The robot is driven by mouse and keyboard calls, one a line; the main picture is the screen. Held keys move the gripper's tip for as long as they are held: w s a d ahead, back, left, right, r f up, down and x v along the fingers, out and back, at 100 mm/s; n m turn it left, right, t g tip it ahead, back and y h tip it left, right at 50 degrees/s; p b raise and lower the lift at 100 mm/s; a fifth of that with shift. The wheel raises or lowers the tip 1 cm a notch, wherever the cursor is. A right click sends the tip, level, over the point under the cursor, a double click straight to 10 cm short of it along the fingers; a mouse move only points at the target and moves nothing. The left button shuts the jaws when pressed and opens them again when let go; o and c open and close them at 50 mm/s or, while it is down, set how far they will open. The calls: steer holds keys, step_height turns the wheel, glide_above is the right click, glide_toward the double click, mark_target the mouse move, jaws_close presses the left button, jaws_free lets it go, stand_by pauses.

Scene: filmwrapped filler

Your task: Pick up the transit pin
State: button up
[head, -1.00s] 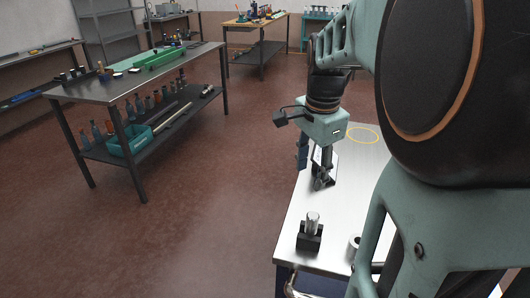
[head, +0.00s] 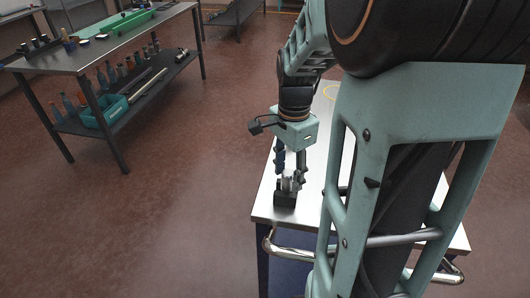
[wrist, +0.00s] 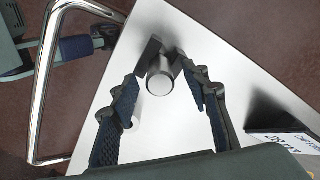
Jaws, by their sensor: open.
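The transit pin is most likely the short bright metal cylinder (wrist: 159,82) standing in a black block (wrist: 150,52). In the head view the pin (head: 287,184) shows only in part, above the black block (head: 285,201) near the bench's front end. My gripper (head: 290,178) points down over the block. In the wrist view my gripper (wrist: 167,88) is open, with its blue-padded fingers apart. The pin's round top shows between the fingertips, and I see no clear contact. Its lower part is hidden in the block.
A pale cylindrical part (wrist: 134,122) sits by the left finger in the wrist view. A printed card (wrist: 280,142) lies at right on the steel bench top (wrist: 175,22). A chrome rail (wrist: 47,85) runs along the left. A workbench (head: 110,42) stands across the floor.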

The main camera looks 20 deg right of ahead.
steer(key=shift+f, duration=0.95)
jaws_close()
steer(key=shift+r, duration=0.15)
